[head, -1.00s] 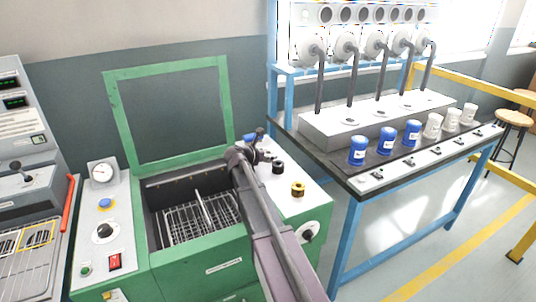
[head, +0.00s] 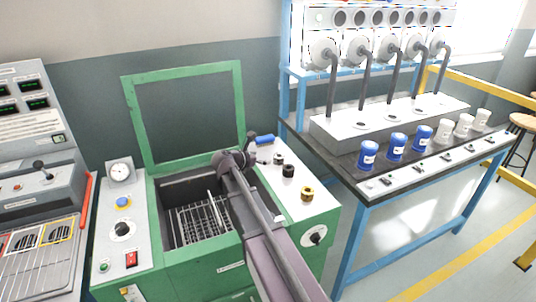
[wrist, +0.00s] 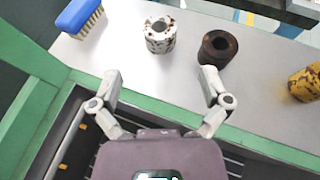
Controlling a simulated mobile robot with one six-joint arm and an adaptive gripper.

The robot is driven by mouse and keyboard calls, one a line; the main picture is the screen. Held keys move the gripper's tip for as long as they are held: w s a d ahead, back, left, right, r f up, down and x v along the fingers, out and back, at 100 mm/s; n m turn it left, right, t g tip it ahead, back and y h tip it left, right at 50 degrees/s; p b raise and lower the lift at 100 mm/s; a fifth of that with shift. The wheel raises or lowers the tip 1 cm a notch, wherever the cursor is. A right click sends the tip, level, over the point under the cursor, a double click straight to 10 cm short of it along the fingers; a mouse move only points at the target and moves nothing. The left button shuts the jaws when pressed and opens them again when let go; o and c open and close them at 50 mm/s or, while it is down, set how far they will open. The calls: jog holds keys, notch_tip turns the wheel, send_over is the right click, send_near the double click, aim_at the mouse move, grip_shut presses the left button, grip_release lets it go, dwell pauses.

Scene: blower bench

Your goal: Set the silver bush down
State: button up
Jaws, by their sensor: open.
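The silver bush (wrist: 160,35), with dark rust-like spots, stands upright on the light grey top of the green machine. It also shows in the head view (head: 278,158). My gripper (wrist: 160,76) is open and empty, its fingers spread on the near side of the bush and apart from it. In the head view my gripper (head: 250,146) is left of the bush, near the edge of the open basin. A dark brown bush (wrist: 218,48) stands just right of the silver one. A brass-yellow bush (wrist: 306,83) is farther right.
A blue brush (wrist: 80,16) lies left of the silver bush. The open basin (head: 172,240) with a wire basket is left of the machine top, under a raised green lid (head: 188,112). A bench (head: 375,183) with blue and white cups stands at right.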

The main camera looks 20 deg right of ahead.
jog(key=shift+s+a+r, duration=0.2)
jog(key=shift+s+a, duration=0.05)
jog(key=shift+a, duration=0.3)
jog(key=shift+r, duration=0.15)
